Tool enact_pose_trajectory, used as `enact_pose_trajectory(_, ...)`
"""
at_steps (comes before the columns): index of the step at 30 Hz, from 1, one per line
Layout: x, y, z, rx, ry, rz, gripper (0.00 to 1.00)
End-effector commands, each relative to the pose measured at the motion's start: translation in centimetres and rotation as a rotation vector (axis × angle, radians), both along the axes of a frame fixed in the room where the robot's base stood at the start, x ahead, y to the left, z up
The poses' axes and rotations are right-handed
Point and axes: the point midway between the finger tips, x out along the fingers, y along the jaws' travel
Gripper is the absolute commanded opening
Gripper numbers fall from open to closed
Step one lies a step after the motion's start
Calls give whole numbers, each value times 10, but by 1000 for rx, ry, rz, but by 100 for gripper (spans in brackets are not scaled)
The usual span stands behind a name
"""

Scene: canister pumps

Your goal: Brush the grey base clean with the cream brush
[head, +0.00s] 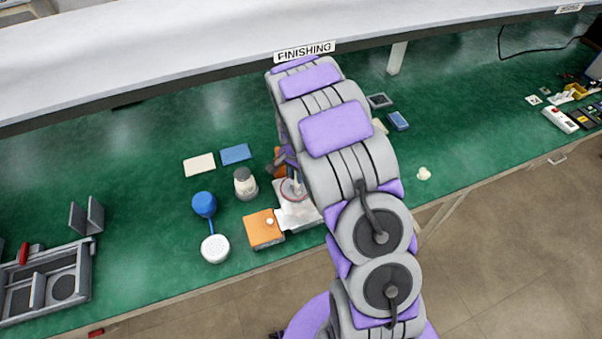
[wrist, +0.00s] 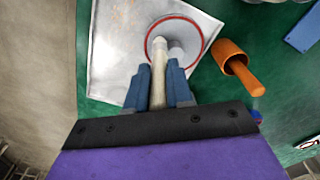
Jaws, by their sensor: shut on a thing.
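My gripper (wrist: 163,88) is shut on the cream brush (wrist: 158,72), whose handle stands between the blue fingers. The brush's far end reaches over the round grey base (wrist: 190,32), which has a red ring around its edge. I cannot tell whether the bristles touch the base. The base sits on a pale metallic sheet or tray (wrist: 112,70) with faint orange specks near its upper left. In the head view the base (head: 291,190) and tray (head: 300,216) are partly hidden by my arm.
An orange handled tool (wrist: 236,62) lies right of the tray. In the head view, an orange box (head: 263,231), a grey-lidded jar (head: 245,184), a blue round item (head: 204,204) and a white perforated head (head: 215,249) stand to the left.

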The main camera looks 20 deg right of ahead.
Motion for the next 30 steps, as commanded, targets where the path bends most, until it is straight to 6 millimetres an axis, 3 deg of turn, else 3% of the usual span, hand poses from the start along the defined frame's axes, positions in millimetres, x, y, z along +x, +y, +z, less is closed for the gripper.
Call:
enact_pose_trajectory(5, 2, 5, 1, 0, -1, -1, 0)
enact_pose_trajectory(18, -6, -18, 0, -1, -2, 0, 0)
enact_pose_trajectory(30, 1, 3, 0, -1, -3, 1, 0)
